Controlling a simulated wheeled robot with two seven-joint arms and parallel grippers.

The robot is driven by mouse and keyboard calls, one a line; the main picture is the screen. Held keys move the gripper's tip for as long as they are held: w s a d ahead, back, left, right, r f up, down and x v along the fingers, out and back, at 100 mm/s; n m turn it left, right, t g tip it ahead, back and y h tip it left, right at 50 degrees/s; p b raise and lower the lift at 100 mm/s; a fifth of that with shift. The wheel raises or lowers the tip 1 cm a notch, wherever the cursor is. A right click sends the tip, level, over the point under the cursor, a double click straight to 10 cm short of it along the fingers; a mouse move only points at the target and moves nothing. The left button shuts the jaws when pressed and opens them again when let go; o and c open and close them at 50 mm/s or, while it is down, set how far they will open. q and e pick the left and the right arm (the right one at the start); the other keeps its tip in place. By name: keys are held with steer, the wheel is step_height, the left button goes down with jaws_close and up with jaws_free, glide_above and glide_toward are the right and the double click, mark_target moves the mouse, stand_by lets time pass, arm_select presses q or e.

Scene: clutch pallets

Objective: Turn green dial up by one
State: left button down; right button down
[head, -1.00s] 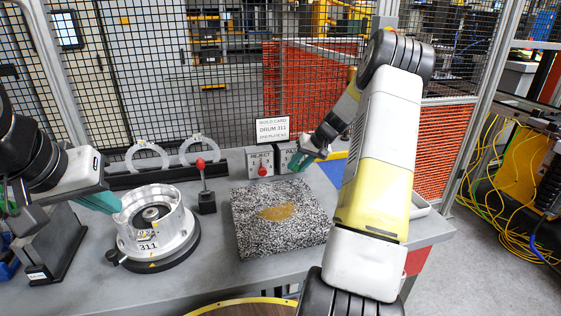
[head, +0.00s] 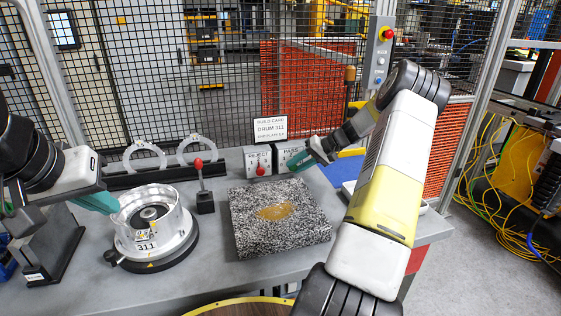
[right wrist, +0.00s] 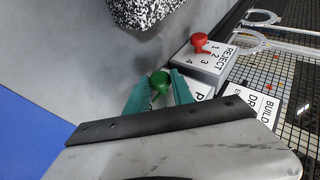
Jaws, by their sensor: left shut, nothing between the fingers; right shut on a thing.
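The PASS box (head: 289,151) stands at the back of the bench, right of the REJECT box (head: 257,156) with its red dial (head: 261,170). My right gripper (head: 304,159) is at the PASS box's front right. In the right wrist view, its teal fingers are shut on the green dial (right wrist: 159,82), one on each side. The PASS face (right wrist: 201,91) is mostly covered there, so I cannot read the dial's setting. In the head view, the gripper hides the green dial. My left gripper (head: 112,206) is shut and empty beside the silver drum (head: 152,222).
A speckled stone block (head: 280,235) lies in front of the boxes. A red-knobbed post (head: 203,188) stands left of it. A build card (head: 270,129) and two ring gauges (head: 197,150) are at the back. Wire mesh fencing closes the rear.

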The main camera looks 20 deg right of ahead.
steer(key=c, duration=1.1)
jaws_free()
steer(key=shift+d, duration=0.1)
steer(key=v, duration=0.7)
steer(key=shift+s+d+r, duration=0.15)
steer(key=shift+s+r, duration=0.05)
steer(key=shift+r, duration=0.05)
